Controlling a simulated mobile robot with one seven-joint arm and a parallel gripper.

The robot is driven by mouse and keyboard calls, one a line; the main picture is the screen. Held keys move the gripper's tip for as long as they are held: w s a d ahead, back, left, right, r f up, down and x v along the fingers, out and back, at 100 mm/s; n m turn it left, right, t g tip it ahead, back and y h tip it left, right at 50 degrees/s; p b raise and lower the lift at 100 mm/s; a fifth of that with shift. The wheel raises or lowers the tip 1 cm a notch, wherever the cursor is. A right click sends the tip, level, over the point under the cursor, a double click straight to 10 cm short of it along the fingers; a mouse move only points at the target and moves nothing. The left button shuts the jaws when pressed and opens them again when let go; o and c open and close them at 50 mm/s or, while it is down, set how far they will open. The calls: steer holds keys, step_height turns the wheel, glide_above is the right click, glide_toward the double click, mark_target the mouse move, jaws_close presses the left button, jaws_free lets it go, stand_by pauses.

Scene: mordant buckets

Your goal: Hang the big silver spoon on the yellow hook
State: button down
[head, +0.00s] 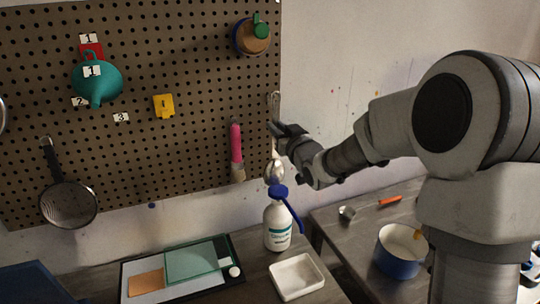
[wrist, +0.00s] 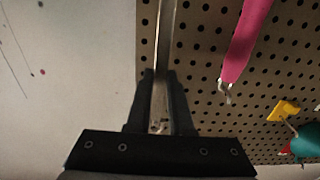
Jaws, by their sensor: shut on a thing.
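The big silver spoon (head: 275,172) hangs upright, bowl down, from my gripper (head: 278,133) at the pegboard's right edge in the head view. My gripper is shut on its handle, and the handle's top end stands above the fingers. In the wrist view the silver handle (wrist: 166,35) runs between the fingers of my gripper (wrist: 160,85); the bowl is out of that view. The yellow hook (head: 164,106) is on the pegboard, well left of the spoon and apart from it. It also shows at the right of the wrist view (wrist: 284,110).
On the pegboard (head: 200,60), a pink-handled brush (head: 236,145) hangs between spoon and hook. A teal funnel (head: 97,80) and a strainer (head: 68,203) hang farther left. A white bottle (head: 277,225) with a blue top stands below the spoon, beside a white tray (head: 297,278).

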steer(key=shift+b+v, duration=0.5)
steer(key=shift+v, duration=1.55)
